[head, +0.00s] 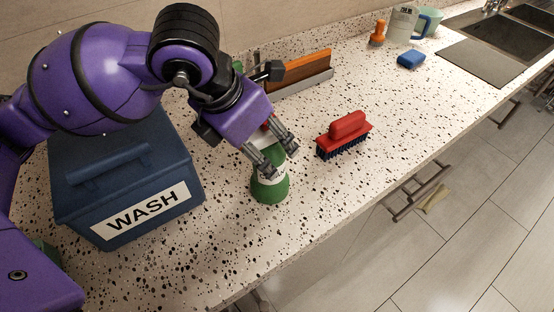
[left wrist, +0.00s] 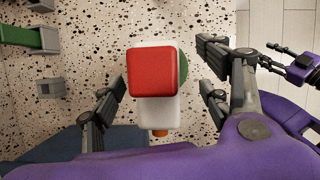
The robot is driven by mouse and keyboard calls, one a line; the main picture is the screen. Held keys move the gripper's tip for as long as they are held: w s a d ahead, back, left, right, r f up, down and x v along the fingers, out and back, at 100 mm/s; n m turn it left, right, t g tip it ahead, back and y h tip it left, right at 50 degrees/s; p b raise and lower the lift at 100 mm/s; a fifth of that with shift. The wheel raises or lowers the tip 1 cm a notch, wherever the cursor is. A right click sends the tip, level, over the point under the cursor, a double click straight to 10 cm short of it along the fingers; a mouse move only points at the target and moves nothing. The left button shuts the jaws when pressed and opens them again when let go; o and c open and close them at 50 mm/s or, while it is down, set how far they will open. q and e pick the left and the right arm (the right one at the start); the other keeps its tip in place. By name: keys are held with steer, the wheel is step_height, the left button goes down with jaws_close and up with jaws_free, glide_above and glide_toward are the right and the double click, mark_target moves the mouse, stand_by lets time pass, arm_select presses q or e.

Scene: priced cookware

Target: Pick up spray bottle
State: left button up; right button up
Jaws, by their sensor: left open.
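The spray bottle stands upright on the speckled counter, with its green body (head: 270,188) showing below my left gripper (head: 277,153) in the head view. In the left wrist view its red top (left wrist: 154,72) and white head part are seen from above, with a bit of green behind. My left gripper is open, with fingers on both sides of the bottle's upper part. Gaps show between the fingers and the bottle in the left wrist view. The gripper hides much of the bottle's top in the head view. My right gripper (left wrist: 290,66) appears at the right edge of the left wrist view; its jaw state is unclear.
A blue WASH bin (head: 125,195) stands left of the bottle. A red brush (head: 345,135) lies to the right. A holder with an orange item (head: 303,70) is behind. A blue sponge (head: 411,60), pitcher (head: 403,25) and sink (head: 500,40) are farther off. The counter's front edge is near.

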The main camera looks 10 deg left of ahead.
arm_select(q)
steer(key=shift+x, duration=1.05)
steer(key=shift+c, duration=0.3)
steer(key=shift+r, duration=0.1)
jaws_close()
